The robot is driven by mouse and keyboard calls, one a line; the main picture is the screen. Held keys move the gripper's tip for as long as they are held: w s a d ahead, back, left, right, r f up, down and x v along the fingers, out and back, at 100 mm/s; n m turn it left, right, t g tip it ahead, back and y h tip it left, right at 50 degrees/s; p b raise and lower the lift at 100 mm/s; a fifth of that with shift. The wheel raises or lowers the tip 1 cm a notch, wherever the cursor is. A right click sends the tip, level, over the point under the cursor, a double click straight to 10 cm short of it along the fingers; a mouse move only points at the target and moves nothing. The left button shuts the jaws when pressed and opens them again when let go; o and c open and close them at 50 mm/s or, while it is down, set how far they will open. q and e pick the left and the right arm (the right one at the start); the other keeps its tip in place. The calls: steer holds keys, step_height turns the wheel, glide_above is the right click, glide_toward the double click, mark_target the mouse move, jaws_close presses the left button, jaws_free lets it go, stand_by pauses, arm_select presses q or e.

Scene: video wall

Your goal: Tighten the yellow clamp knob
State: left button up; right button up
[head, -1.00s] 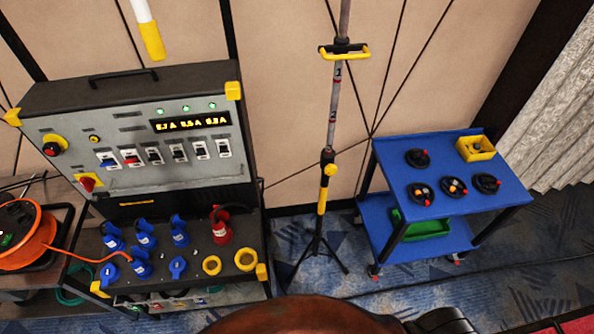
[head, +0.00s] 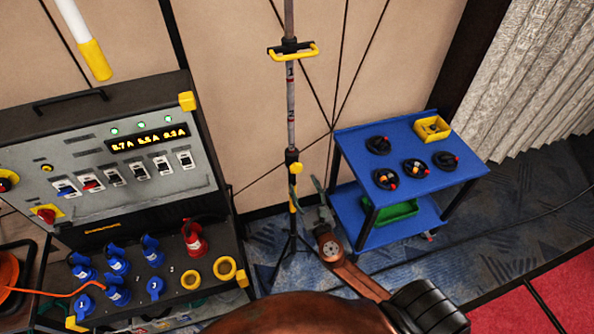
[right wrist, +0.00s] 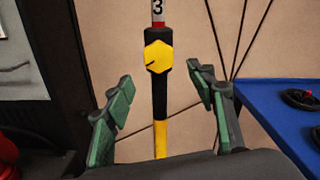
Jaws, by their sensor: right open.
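The yellow clamp knob (right wrist: 158,57) is a six-sided knob with a dark line on its face, on the black collar of the upright stand pole. In the head view the knob (head: 295,167) is small, on the pole (head: 291,108) between the wall and the blue cart. My right gripper (head: 306,188) reaches up at the stand. In the right wrist view the right gripper (right wrist: 160,80) is open, its green-padded fingers spread on either side of the pole. The knob lies beyond the fingertips, between them in the picture, and nothing is gripped. My left gripper is not seen.
The power cabinet (head: 108,215) with switches and plugs stands left of the pole. The blue cart (head: 345,150) with several black round items and a yellow bin (head: 432,129) is close on the right. A yellow handle (head: 292,52) sits higher on the pole.

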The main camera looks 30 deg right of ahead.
mark_target(297, 171)
steer(key=x, duration=0.7)
steer(key=shift+w+r, duration=0.1)
steer(key=shift+w, duration=0.25)
steer(key=c, duration=1.2)
